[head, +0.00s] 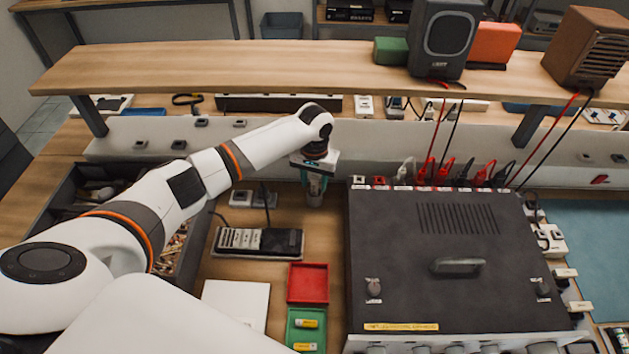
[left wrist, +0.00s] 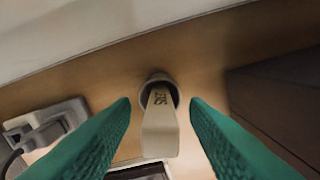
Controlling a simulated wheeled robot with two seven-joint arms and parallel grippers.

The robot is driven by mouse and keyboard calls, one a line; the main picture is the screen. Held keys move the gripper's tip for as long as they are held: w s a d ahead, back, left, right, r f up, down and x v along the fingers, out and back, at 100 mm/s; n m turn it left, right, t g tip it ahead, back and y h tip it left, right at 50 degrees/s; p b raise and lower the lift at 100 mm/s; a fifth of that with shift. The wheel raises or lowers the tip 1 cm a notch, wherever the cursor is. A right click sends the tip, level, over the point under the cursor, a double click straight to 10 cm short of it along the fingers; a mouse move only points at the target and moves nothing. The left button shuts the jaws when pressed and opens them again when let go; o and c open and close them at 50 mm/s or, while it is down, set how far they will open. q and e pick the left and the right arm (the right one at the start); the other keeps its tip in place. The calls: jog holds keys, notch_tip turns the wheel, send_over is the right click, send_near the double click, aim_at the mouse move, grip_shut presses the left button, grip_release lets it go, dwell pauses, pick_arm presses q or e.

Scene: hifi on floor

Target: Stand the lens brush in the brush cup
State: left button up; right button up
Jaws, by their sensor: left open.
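In the left wrist view a pale, flat handle with dark lettering, which looks like the lens brush (left wrist: 160,132), points toward the camera. Its far end is inside the round rim of a small pale cup (left wrist: 147,79), which looks like the brush cup. My left gripper (left wrist: 160,112) is open, with one green finger on each side of the handle and gaps showing between. In the head view my left gripper (head: 315,186) points down over the bench behind the black multi-socket block. There I cannot make out brush and cup clearly. My right gripper is not in view.
A large dark amplifier (head: 400,270) with cables along its back stands right of my left gripper. A socket block (head: 258,241), a red tray (head: 308,283) and a green tray (head: 306,316) lie nearer. A wooden shelf (head: 250,68) spans behind. A drawer box stands left.

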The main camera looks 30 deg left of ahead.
pick_arm(q)
notch_tip(320, 180, up, 12)
jog(key=b, duration=0.1)
jog(key=shift+f, duration=0.25)
notch_tip(320, 180, up, 7)
jog(key=p, duration=0.9)
dwell(0.3)
dwell(0.8)
